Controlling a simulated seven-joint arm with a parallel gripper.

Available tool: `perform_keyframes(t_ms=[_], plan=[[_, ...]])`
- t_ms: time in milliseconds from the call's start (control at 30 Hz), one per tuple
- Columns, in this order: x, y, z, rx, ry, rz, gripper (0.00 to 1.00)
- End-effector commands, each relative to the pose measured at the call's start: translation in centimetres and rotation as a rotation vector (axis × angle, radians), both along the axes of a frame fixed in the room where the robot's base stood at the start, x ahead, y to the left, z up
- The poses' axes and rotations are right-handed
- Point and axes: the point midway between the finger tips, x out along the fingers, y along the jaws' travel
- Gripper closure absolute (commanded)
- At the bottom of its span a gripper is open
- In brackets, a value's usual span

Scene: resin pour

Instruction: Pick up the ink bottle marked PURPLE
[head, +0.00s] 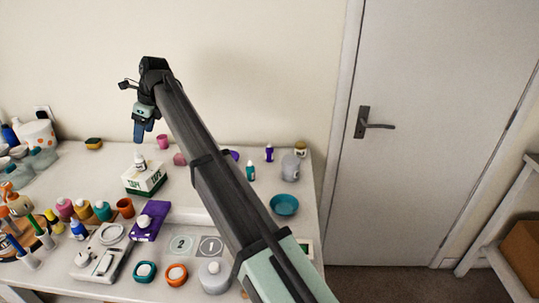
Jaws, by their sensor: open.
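My gripper (143,130) hangs open and empty in the air near the back wall, above the table's back left part. No label that reads PURPLE is legible in this view. A small purple bottle (269,153) stands upright at the back right of the table, well to the right of my gripper. A teal bottle (250,172) stands in front of it. A small white bottle (140,161) stands on a green-and-white box (144,179) below my gripper. Another small bottle (144,221) is at a purple packet (151,217); its color is unclear.
My arm crosses the table and hides part of its middle. Several colored bottles crowd the left. Numbered mats (180,245), a white device (100,262), and a teal bowl (284,204) lie around the front and right. A pink cup (162,141) stands at the back.

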Motion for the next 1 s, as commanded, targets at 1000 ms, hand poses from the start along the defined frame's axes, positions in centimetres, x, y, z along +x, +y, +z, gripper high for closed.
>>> perform_keyframes(t_ms=[1000], plan=[[13.4,-32.5,-3.9,-0.081,-0.086,-0.301,0.37]])
